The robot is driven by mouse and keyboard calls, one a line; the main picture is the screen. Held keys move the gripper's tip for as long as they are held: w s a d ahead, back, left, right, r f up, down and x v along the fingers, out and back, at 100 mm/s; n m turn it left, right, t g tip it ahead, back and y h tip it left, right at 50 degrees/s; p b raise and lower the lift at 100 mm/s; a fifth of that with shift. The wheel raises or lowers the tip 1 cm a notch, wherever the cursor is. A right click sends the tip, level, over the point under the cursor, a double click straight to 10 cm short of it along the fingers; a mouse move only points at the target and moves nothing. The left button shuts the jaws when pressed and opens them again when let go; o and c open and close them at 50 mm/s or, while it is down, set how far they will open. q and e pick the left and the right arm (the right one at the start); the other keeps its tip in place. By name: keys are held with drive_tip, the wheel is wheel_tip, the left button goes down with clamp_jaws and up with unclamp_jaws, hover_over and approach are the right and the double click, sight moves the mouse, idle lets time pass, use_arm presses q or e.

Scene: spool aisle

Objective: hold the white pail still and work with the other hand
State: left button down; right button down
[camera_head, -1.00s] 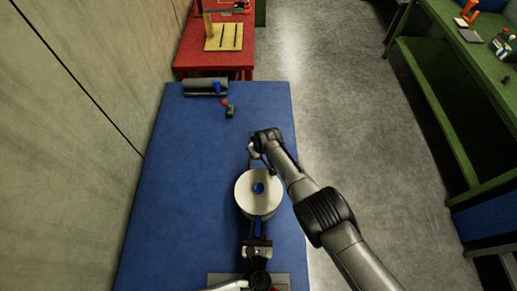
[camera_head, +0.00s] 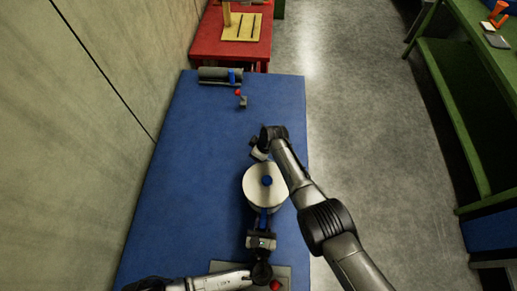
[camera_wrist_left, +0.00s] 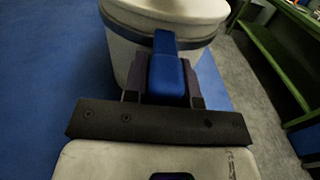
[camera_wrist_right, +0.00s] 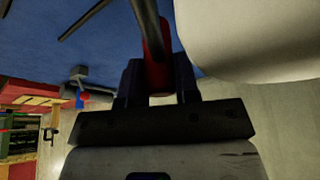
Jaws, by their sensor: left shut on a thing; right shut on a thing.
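The white pail (camera_head: 254,188) stands on the blue table, with a pale round top and a blue knob in its middle. My left gripper (camera_head: 263,222) is shut on the pail's blue handle on the near side; the handle (camera_wrist_left: 167,75) fills the jaws in the left wrist view. My right gripper (camera_wrist_right: 158,80) is shut on a red grip (camera_wrist_right: 155,50) with a dark rod running up from it. The pail's pale side (camera_wrist_right: 250,40) shows close beside these jaws. In the head view my right arm hides what its gripper holds, beyond the pail.
A grey roller with a blue part (camera_head: 220,74) and a small red-knobbed item (camera_head: 241,99) lie at the blue table's (camera_head: 200,180) far end. A red table (camera_head: 228,48) stands beyond. The table's left half is clear. A green bench (camera_head: 455,120) stands across the aisle.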

drive_tip(key=shift+s, duration=0.2)
idle(0.3)
drive_tip(key=c, duration=0.8)
unclamp_jaws()
drive_tip(key=shift+c, duration=0.2)
drive_tip(key=v, duration=1.2)
